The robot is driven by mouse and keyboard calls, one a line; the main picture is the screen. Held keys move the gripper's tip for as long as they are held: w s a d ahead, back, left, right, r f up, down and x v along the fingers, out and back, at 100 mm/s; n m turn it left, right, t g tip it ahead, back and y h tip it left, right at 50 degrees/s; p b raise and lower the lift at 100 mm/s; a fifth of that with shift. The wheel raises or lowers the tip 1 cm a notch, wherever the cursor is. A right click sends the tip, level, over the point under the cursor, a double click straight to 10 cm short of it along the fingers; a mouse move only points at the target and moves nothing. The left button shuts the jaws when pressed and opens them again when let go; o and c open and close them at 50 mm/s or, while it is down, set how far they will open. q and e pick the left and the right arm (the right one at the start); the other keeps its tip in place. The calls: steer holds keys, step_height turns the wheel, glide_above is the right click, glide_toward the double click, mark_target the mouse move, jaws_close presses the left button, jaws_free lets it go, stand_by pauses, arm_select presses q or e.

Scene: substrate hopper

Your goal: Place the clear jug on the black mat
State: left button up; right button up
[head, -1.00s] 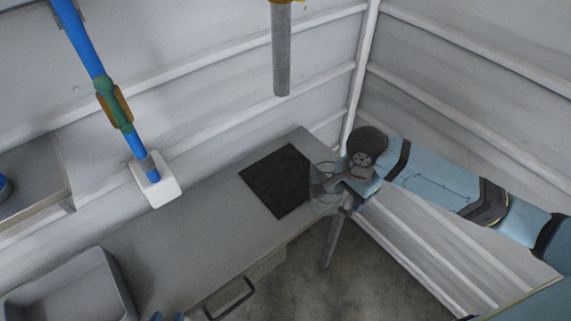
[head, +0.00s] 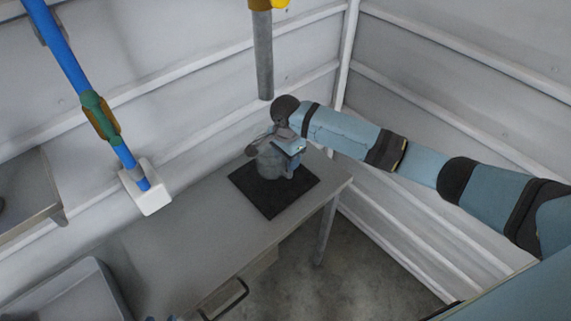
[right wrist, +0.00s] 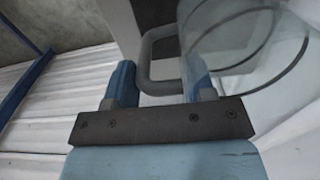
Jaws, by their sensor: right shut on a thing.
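The clear jug (head: 268,163) is over the black mat (head: 274,204), near its far side, and looks upright. I cannot tell whether its base touches the mat. My right gripper (head: 290,150) is at the jug's right side. In the right wrist view my right gripper (right wrist: 160,84) is shut on the grey handle of the clear jug (right wrist: 245,50). The mat lies flat on the grey table; its far part is hidden behind the jug and gripper.
The grey table (head: 180,240) is bare left of the mat. A grey basin (head: 70,290) is at lower left. A grey vertical pipe (head: 263,60) hangs behind the mat. A blue pipe (head: 65,55) enters a white block (head: 148,200) by the wall.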

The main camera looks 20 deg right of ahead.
mark_target(286, 173)
step_height(286, 173, down, 3)
steer(key=shift+f, duration=0.1)
steer(key=shift+w+a+f+p, duration=0.1)
steer(key=shift+w+f+p, duration=0.05)
steer(key=shift+f+p, duration=0.3)
steer(key=o, duration=1.2)
steer(key=shift+f, duration=0.15)
step_height(286, 173, up, 8)
steer(key=shift+f+b, duration=0.1)
steer(key=shift+b, duration=0.3)
